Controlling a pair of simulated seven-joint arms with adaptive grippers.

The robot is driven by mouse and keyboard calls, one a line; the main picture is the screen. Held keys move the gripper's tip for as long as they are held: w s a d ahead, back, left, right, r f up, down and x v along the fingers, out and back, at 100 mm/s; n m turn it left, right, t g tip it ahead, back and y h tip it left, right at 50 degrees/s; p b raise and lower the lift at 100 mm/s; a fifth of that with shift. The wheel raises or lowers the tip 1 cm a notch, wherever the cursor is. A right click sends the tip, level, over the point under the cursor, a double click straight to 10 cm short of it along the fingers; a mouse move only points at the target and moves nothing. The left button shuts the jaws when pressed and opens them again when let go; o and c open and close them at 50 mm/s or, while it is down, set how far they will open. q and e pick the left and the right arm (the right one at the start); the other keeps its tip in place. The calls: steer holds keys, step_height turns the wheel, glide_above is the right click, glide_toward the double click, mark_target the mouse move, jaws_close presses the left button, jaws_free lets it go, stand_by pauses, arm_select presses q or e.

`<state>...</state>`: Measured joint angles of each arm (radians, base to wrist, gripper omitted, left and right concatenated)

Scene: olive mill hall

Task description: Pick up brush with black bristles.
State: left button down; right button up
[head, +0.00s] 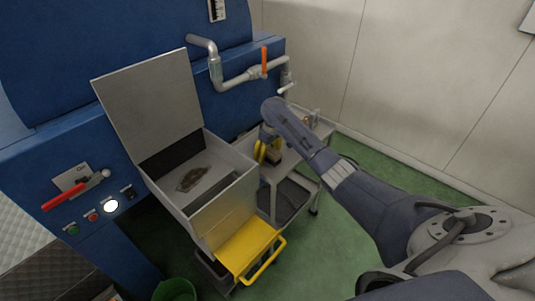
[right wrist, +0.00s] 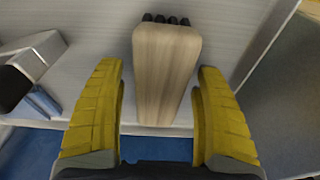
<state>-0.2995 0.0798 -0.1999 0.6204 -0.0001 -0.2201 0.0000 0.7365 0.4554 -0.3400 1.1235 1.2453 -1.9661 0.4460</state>
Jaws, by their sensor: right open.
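The brush with black bristles (right wrist: 166,72) has a pale wooden body, and a row of black bristle tufts shows at its far end in the right wrist view. It lies on the light grey top of a small cart (head: 326,130). In the head view it is a small brown shape (head: 274,157) beside my gripper. My right gripper (head: 263,150) is open, with yellow fingers. In the right wrist view its fingers (right wrist: 158,72) stand either side of the brush's near part, with a gap at each side. My left gripper is out of view.
A metal and black object (right wrist: 35,62) lies left of the brush, with a small blue piece beside it. An open metal hopper box (head: 172,205) with a raised lid (head: 150,100) stands left of the cart. A blue machine with pipes (head: 240,77) is behind.

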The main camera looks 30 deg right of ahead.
steer(key=c, duration=1.3)
steer(key=shift+r, duration=0.1)
steer(key=shift+c, duration=0.2)
step_height(320, 180, up, 20)
